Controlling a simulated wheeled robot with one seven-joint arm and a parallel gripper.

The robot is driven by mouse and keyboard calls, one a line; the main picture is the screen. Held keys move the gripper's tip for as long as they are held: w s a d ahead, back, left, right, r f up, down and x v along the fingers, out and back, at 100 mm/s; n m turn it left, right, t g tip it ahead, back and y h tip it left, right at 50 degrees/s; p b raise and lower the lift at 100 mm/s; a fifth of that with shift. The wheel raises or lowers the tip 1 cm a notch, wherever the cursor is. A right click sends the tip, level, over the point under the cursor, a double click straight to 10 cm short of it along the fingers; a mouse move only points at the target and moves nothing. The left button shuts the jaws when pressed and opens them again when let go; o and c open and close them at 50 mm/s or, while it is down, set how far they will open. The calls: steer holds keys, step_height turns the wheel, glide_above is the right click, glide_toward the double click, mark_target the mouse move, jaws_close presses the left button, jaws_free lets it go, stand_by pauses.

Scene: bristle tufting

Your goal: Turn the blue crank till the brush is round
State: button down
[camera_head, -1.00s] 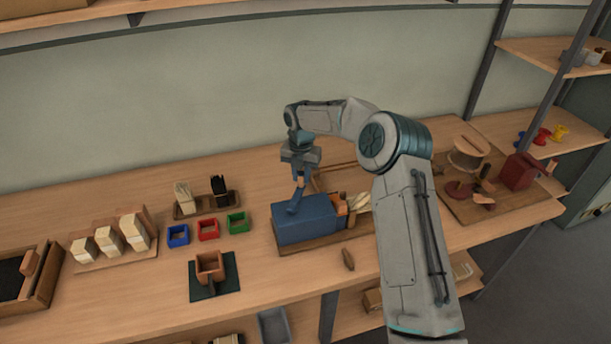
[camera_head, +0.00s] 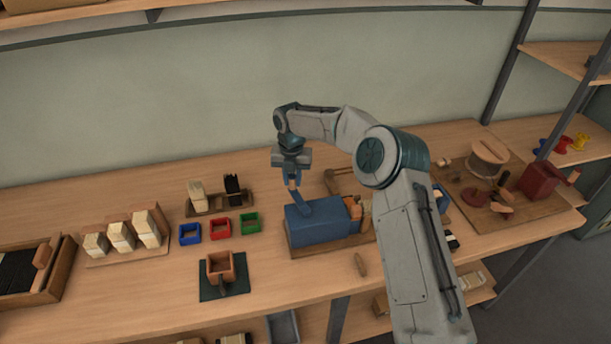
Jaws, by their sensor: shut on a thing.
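The blue machine box (camera_head: 318,222) stands on a wooden base board in the middle of the bench. Its blue crank (camera_head: 306,203) rises from the left part of the box and leans up to the left. My gripper (camera_head: 293,181) points down and is shut on the crank's handle at its upper end. The brush (camera_head: 366,213) at the box's right end is mostly hidden behind my arm, so I cannot tell its shape.
Blue (camera_head: 189,234), red (camera_head: 220,228) and green (camera_head: 250,223) small trays lie left of the machine. A wooden cup on a dark mat (camera_head: 238,281) stands in front of them. A red device (camera_head: 545,181) is at the right. A small wooden piece (camera_head: 361,265) lies before the machine.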

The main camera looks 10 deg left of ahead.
steer(key=shift+s+a+n, duration=0.1)
steer(key=shift+a+n, duration=0.05)
steer(key=shift+n, duration=0.15)
steer(key=c, duration=1.2)
jaws_free()
steer(key=shift+c, duration=0.2)
step_height(320, 180, up, 14)
steer(key=b, duration=0.1)
steer(key=shift+b, duration=0.3)
steer(key=shift+f, duration=0.1)
